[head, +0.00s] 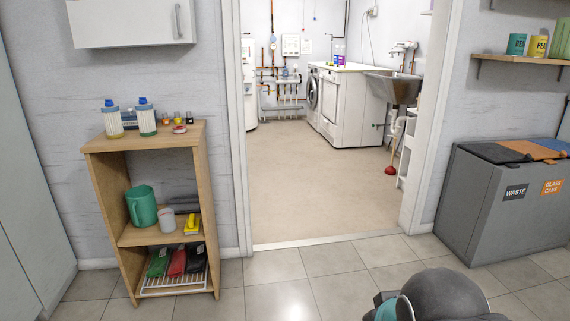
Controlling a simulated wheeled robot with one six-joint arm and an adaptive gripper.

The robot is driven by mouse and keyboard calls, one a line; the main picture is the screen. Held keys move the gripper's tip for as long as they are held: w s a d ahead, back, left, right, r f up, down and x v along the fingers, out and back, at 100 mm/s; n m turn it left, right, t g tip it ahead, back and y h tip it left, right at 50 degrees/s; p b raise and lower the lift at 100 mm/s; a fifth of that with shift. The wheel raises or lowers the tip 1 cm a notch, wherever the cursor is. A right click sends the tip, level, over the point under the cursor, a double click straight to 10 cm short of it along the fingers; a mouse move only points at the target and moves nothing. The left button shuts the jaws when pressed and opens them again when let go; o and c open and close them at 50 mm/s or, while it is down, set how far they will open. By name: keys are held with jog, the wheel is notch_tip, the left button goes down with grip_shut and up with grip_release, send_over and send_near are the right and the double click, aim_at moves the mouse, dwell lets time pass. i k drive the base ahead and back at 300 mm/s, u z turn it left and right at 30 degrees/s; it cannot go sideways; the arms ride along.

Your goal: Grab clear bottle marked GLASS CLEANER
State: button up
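Two bottles with blue caps stand upright on top of the small wooden shelf at the left: a left bottle (113,120) and a right bottle (147,118). Both look clear or pale with light bodies. Their labels are too small to read, so I cannot tell whether either is marked GLASS CLEANER. Part of my arm shows at the bottom right, far from the shelf. My gripper's fingers are not in view.
The wooden shelf (145,142) also bears small jars, a green jug (142,206), a white cup and folded cloths. A doorway opens onto a utility room with a white washing machine (345,100) and sink (392,87). Grey bins (480,205) stand right. The tiled floor is clear in front.

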aim_at(336, 53)
jog(key=i, duration=9.75)
jog(key=z, duration=2.3)
